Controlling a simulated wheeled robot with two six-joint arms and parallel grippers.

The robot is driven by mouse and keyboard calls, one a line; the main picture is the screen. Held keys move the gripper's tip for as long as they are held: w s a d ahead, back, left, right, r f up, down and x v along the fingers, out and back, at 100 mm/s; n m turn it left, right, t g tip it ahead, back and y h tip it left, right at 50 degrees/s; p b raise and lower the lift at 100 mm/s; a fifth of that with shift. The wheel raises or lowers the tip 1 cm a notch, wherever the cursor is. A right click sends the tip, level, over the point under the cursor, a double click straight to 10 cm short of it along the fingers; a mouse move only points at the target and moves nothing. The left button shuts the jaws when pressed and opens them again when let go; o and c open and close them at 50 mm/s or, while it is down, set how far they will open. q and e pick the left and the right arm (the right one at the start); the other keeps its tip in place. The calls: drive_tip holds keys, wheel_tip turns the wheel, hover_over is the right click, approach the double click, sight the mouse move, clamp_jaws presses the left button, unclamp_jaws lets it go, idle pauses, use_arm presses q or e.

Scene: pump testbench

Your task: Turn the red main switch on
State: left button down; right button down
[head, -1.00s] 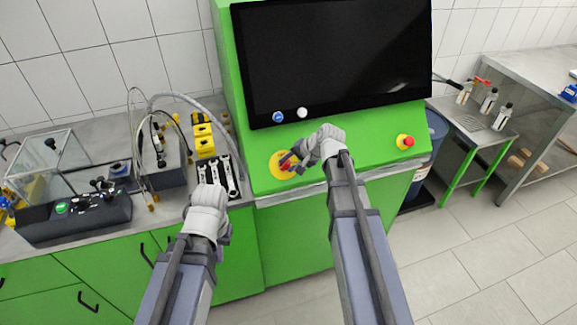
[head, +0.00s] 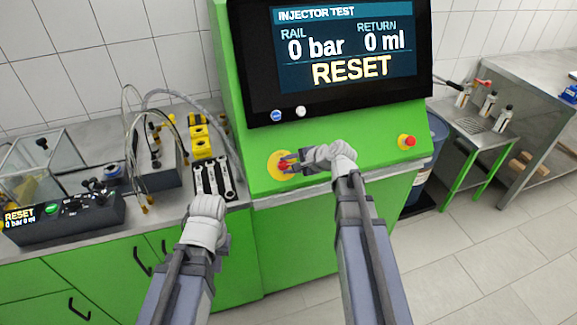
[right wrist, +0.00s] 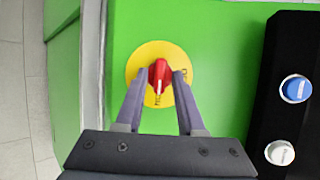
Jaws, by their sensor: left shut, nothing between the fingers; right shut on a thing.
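The red main switch (right wrist: 158,74) sits on a round yellow plate (right wrist: 146,55) on the green testbench front. In the head view the switch (head: 283,164) is partly covered by my right gripper (head: 285,164). My right gripper (right wrist: 158,80) is shut on the red switch knob, one finger on each side. The knob's white mark runs along the finger direction in the right wrist view. The bench screen (head: 345,50) is lit and reads INJECTOR TEST, 0 bar, 0 ml and RESET. My left gripper (head: 209,203) is shut and empty, in front of the left worktop.
A red emergency button (head: 407,141) sits right of the switch. A blue button (head: 276,115) and a white button (head: 301,112) sit below the screen. A control box (head: 75,222) and wrenches (head: 212,180) are on the left worktop.

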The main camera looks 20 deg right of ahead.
drive_tip(key=shift+s+f, duration=0.1)
idle(0.3)
drive_tip(key=c, duration=0.8)
unclamp_jaws()
drive_tip(key=shift+c, duration=0.2)
drive_tip(key=shift+s+d+r+p, duration=0.15)
drive_tip(key=shift+s+r+p, duration=0.05)
drive_tip(key=shift+r+p, duration=0.2)
drive_tip(key=p+v, duration=0.4)
drive_tip(key=v, duration=0.3)
drive_tip(key=shift+f, duration=0.1)
